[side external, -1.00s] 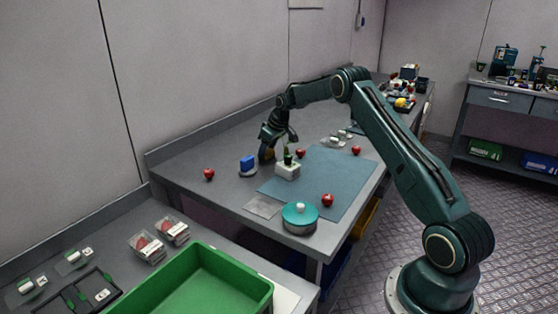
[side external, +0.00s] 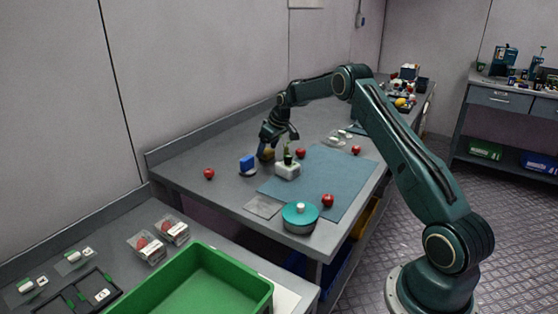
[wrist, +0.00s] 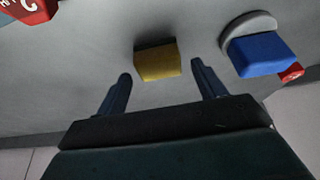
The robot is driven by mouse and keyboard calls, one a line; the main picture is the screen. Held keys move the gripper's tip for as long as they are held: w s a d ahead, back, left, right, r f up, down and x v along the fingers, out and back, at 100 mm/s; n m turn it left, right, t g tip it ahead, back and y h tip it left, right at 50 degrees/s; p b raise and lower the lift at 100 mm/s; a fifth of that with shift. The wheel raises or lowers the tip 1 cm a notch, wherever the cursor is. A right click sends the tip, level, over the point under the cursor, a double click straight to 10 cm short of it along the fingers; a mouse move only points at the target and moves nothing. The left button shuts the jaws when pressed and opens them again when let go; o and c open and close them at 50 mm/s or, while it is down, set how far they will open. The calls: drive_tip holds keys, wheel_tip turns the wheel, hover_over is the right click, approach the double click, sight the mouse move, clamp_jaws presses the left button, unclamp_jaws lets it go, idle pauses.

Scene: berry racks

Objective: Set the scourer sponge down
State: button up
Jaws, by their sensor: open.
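The scourer sponge (wrist: 158,63) is a yellow block with a darker top edge, lying on the grey bench. In the side view it shows as a small brownish-yellow shape (side external: 268,154), partly hidden by a finger. My gripper (wrist: 161,71) is open, its two dark fingers apart with the sponge ahead of and between their tips. Clear grey surface shows between each finger and the sponge. In the side view my gripper (side external: 279,146) is low over the back of the bench.
A blue block in a grey holder (side external: 247,165) stands just left of the sponge. A white pot with a green top (side external: 288,168) and a red fruit (side external: 300,153) are close on the right. A teal mat (side external: 335,178) and round teal container (side external: 300,217) lie nearer the front.

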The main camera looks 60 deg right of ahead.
drive_tip(key=v, duration=1.1)
drive_tip(key=shift+s, duration=0.1)
drive_tip(key=s+a+r, duration=0.7)
drive_tip(key=a+r, duration=0.1)
drive_tip(key=a, duration=0.2)
drive_tip(key=s+a+r, duration=0.7)
drive_tip(key=a, duration=0.4)
drive_tip(key=s+a+f, duration=0.1)
drive_tip(key=s+a, duration=0.2)
drive_tip(key=s, duration=0.5)
drive_tip(key=s+a+f, duration=0.1)
drive_tip(key=s+a, duration=0.2)
drive_tip(key=s, duration=0.5)
drive_tip(key=s+a+f+t, duration=0.1)
drive_tip(key=s+a, duration=0.3)
drive_tip(key=s, duration=0.4)
drive_tip(key=shift+f, duration=0.6)
